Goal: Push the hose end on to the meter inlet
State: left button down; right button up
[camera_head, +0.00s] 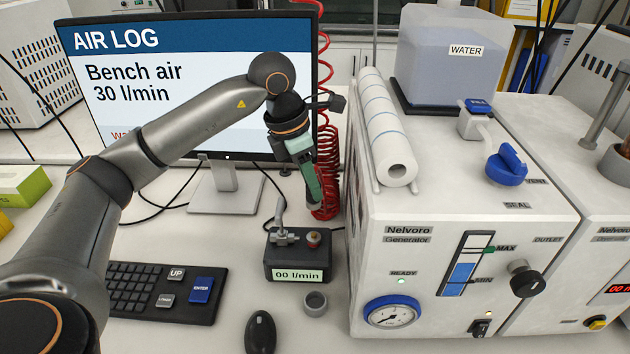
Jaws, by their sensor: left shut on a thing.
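The meter (284,262) is a small dark box on the bench with a display reading "00 l/min". On its top are a grey metal fitting (282,238) at the left and a small red-topped brass part (313,240) at the right; I cannot tell which is the inlet. The red coiled hose (328,165) hangs down beside the monitor, behind my left gripper. My left gripper (315,196) points down above and behind the meter, apart from it. It is shut on what looks like the hose end, mostly hidden by the fingers. My right gripper is not in view.
The white generator (450,275) stands close to the right of the meter, with a paper roll (385,130) on top. The monitor (190,60) stands behind my left arm.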

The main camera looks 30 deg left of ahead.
aim_at(310, 208)
pick_arm(q)
jog(key=shift+f+b, duration=2.75)
jog(key=shift+f, duration=0.95)
jog(key=shift+f+b, duration=0.5)
jog(key=shift+f, duration=0.2)
jog(key=shift+s+f, duration=0.15)
jog(key=shift+f, duration=0.15)
jog(key=c, duration=1)
grip_release()
jog(key=shift+o, duration=1.4)
jog(key=o, duration=0.7)
jog(key=shift+r, duration=0.15)
